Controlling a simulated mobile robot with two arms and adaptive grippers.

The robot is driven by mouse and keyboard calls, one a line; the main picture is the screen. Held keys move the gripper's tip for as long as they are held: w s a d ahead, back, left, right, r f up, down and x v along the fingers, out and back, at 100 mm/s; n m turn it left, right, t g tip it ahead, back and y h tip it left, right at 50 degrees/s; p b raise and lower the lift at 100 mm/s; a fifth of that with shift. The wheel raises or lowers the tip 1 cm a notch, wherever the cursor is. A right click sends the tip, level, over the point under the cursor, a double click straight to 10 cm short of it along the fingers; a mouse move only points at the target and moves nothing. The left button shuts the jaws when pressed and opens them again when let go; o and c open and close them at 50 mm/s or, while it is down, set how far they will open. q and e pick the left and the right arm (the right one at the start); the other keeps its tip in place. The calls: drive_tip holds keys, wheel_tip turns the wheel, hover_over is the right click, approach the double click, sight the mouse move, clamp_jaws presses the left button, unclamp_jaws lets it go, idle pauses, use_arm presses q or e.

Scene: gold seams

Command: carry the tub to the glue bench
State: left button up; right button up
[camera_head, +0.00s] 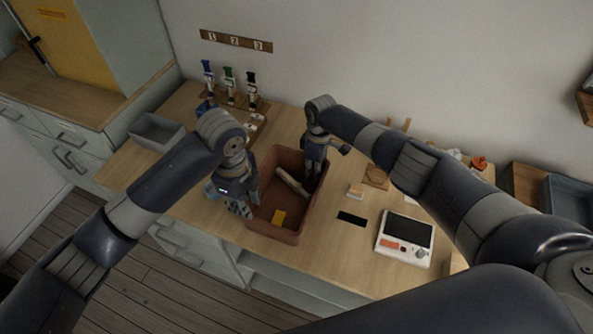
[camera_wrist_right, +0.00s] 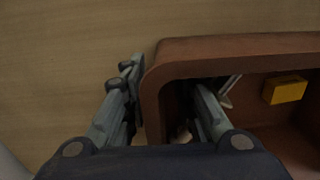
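The tub (camera_head: 279,234) is an open reddish-brown bin standing on the wooden bench. It holds a yellow block (camera_head: 279,217) and a pale rod-like piece (camera_head: 291,182). The tub's rim (camera_wrist_right: 235,45) and the yellow block (camera_wrist_right: 285,90) also show in the right wrist view. My right gripper (camera_head: 318,176) is at the tub's right wall. In the right wrist view its fingers (camera_wrist_right: 168,90) are apart, one outside the wall and one inside. My left gripper (camera_head: 243,208) is at the tub's left wall; its finger gap is unclear.
A grey bin (camera_head: 157,131) stands at the bench's left end, with several coloured tools (camera_head: 229,85) in a rack behind. Right of the tub lie a small block (camera_head: 355,191), a black strip (camera_head: 352,219) and a white device with a dark screen (camera_head: 405,238). A blue-grey tray (camera_head: 570,198) sits far right.

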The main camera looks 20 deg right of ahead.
drive_tip(key=shift+w+r, duration=0.1)
drive_tip(key=shift+r, duration=0.25)
use_arm(q)
drive_tip(key=shift+r, duration=0.7)
use_arm(e)
wheel_tip(320, 180, up, 11)
drive_tip(key=shift+w+d+r, duration=0.15)
drive_tip(key=shift+w+d, duration=0.05)
use_arm(q)
drive_tip(key=shift+s, duration=0.1)
